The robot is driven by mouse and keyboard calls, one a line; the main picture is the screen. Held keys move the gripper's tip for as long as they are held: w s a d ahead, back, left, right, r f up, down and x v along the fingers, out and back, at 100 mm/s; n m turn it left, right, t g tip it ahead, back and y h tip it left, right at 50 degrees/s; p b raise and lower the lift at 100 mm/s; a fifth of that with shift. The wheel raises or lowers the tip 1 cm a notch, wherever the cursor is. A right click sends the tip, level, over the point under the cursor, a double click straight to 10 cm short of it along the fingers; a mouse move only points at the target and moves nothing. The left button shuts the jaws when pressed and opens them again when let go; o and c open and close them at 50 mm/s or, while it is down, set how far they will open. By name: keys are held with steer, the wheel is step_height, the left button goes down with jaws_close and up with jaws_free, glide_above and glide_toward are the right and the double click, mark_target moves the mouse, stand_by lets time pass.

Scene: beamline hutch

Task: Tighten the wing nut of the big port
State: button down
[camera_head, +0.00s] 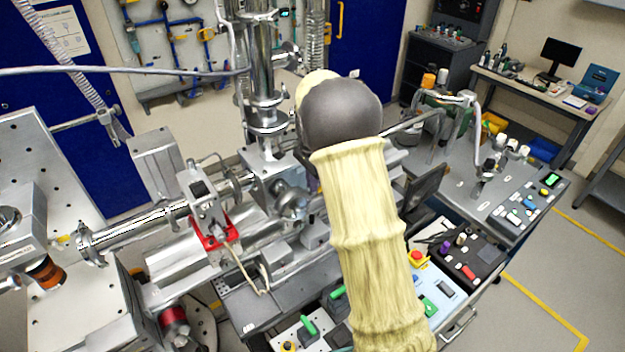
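My arm, in a cream pleated sleeve with a dark grey joint, rises through the middle of the head view and hides part of the beamline behind it. My gripper does not show; the arm's far end is out of sight behind the dark joint. A metal vacuum chamber block (268,176) stands just left of my arm, with a round metal fitting (289,195) on its near side. I cannot tell whether this fitting is the big port. No wing nut can be made out at this size.
A steel column (263,75) rises above the chamber. A beam pipe (140,230) with a red bracket (222,234) runs left. Green-handled controls (308,326) and a button panel (470,257) lie in front. A side bench (480,190) stands right, with open floor (540,280) beyond.

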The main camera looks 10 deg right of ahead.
steer(key=m+p, duration=0.1)
steer(key=m, duration=0.5)
steer(key=shift+w+r+m+p, duration=0.2)
steer(key=shift+m+p, duration=0.1)
steer(key=shift+p, duration=0.1)
steer(key=c, duration=1.9)
jaws_free()
steer(key=shift+f, duration=0.1)
step_height(320, 180, up, 17)
steer(key=b, duration=0.4)
steer(key=shift+r, duration=0.2)
